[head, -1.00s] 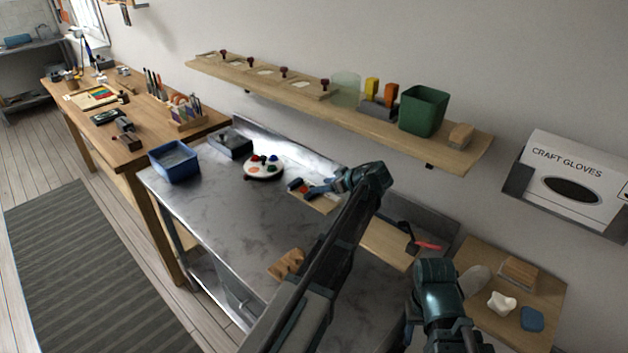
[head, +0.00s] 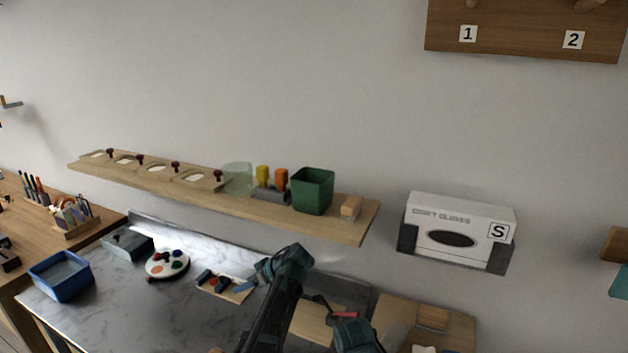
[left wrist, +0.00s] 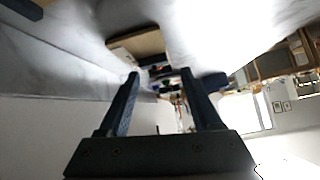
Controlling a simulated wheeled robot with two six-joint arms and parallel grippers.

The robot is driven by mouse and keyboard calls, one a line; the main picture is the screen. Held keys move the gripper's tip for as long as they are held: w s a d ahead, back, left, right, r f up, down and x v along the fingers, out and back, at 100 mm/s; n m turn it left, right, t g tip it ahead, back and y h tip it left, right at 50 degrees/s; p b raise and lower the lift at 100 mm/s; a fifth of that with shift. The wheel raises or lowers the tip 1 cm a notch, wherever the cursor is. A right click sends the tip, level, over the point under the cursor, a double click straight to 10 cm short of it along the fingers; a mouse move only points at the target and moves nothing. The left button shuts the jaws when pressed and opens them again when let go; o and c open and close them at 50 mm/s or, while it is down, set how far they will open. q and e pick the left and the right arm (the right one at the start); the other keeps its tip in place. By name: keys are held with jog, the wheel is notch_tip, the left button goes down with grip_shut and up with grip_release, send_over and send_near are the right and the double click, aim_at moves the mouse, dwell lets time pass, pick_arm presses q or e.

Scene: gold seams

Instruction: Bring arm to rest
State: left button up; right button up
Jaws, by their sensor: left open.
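My left gripper (head: 249,283) reaches over the grey marbled bench (head: 110,310), beside a small wooden board (head: 236,294) that bears dark and orange items. In the left wrist view its two fingers (left wrist: 163,82) stand apart with nothing held between them. Part of a wooden board (left wrist: 137,46) shows beyond the fingertips. My other arm shows in part at the bottom of the head view, to the right of the left arm. Its gripper is out of the frame.
A round palette (head: 167,265), a blue bin (head: 62,276) and a grey box (head: 127,244) stand on the bench to the left. A wall shelf (head: 250,207) with a green pot (head: 312,190) runs above. A glove box (head: 458,228) hangs at right.

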pick_arm(q)
jog(key=s+d+m+h+p, duration=0.1)
jog(key=s+d+m, duration=0.1)
jog(key=s, duration=0.3)
jog(key=s+d+f+m+g+h+p, duration=0.1)
jog(key=s+d+m+h, duration=0.1)
jog(key=s+d, duration=0.3)
jog(key=s+d+m+h+p, duration=0.1)
jog(key=s+d+m, duration=0.2)
jog(key=s+m, duration=0.1)
jog(key=shift+s+d+f+g, duration=0.2)
jog(key=shift+s+d+g, duration=0.15)
jog(key=shift+s, duration=0.3)
jog(key=s+d+m+h, duration=0.1)
jog(key=s+d+m, duration=0.1)
jog(key=s, duration=0.2)
jog(key=s+d+m+g+h+p, duration=0.1)
jog(key=s+d+m, duration=0.2)
jog(key=s, duration=0.1)
jog(key=s+d+m+g+h+p, duration=0.1)
jog(key=s+d+m+h, duration=0.1)
jog(key=s+d, duration=0.1)
jog(key=shift+s+d+m, duration=0.25)
jog(key=shift+s+m, duration=0.15)
jog(key=shift+s, duration=0.5)
